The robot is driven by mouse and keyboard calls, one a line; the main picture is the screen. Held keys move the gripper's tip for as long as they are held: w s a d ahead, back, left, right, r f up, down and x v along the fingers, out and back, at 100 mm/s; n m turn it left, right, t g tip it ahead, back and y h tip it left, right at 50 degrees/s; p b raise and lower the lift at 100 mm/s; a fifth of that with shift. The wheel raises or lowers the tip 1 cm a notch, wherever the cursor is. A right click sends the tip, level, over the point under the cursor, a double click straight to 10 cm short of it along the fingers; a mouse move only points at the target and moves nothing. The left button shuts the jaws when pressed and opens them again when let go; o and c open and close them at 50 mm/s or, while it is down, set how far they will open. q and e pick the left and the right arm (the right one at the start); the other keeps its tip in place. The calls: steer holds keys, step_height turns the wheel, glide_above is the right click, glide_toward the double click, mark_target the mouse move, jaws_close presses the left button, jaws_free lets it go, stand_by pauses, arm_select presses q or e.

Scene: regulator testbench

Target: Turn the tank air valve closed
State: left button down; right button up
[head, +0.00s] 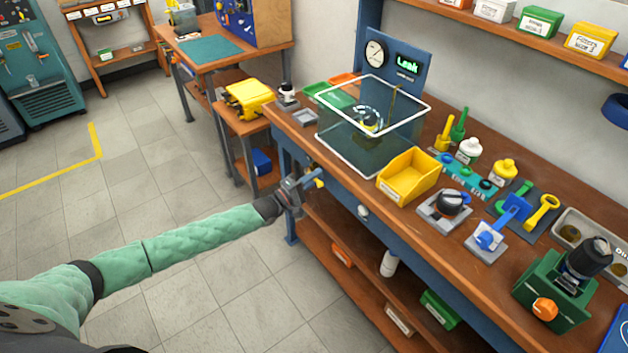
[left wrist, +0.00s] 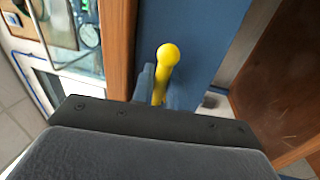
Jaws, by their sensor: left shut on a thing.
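The tank air valve shows as a yellow lever (head: 319,179) on the blue front rail of the bench, below the clear water tank (head: 345,146). My left gripper (head: 300,188) is at the rail, shut on the lever. In the left wrist view the yellow lever (left wrist: 167,58) has a round knob and stands out past the dark gripper body. My right gripper is in neither view.
The bench top (head: 400,208) holds a yellow bin (head: 408,175), a gauge panel reading "Leak" (head: 397,67) and several regulator parts. A white knob (head: 363,211) sits on the same rail, right of my gripper. The floor at left is clear.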

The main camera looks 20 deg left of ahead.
arm_select(q)
steer(key=shift+a+r+n, duration=0.1)
steer(key=shift+r+n, duration=0.05)
steer(key=shift+n, duration=0.25)
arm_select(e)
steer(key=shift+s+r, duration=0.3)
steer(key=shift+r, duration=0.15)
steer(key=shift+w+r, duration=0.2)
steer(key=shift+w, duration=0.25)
arm_select(q)
steer(key=c, duration=1.5)
jaws_free()
steer(key=shift+o, duration=0.2)
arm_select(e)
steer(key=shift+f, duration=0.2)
